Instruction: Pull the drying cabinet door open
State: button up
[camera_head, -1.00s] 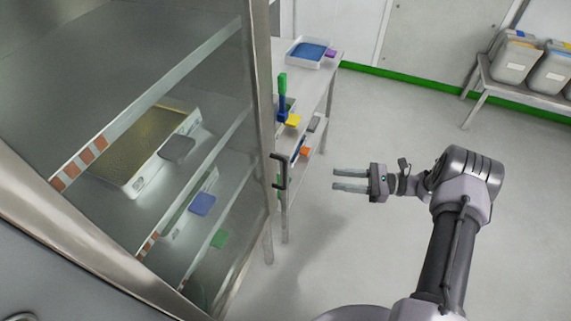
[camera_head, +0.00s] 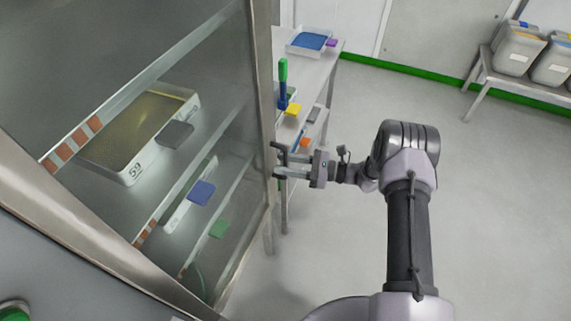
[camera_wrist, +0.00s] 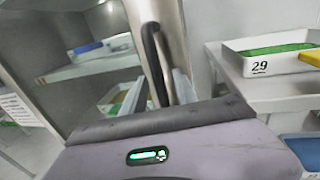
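The drying cabinet (camera_head: 20,175) fills the left of the head view, with its glass door (camera_head: 225,110) framed in steel. The door looks shut. Its dark bar handle (camera_head: 276,146) is on the right-hand frame, partly hidden by my gripper. My gripper (camera_head: 282,164) is at the handle, its two pale fingers pointing left at it and spaced apart. In the wrist view the dark handle (camera_wrist: 153,50) runs upright ahead, with its lower end between the fingers. The fingers look open around it; contact cannot be made out.
Behind the glass are shelves with a tray (camera_head: 135,172) of yellowish material. A side table (camera_head: 325,75) with a blue-filled tray (camera_head: 308,41) stands close behind the handle. A rack with bins (camera_head: 515,55) stands at the far right. The floor (camera_head: 480,210) on the right is clear.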

grip_shut()
dwell(1.4)
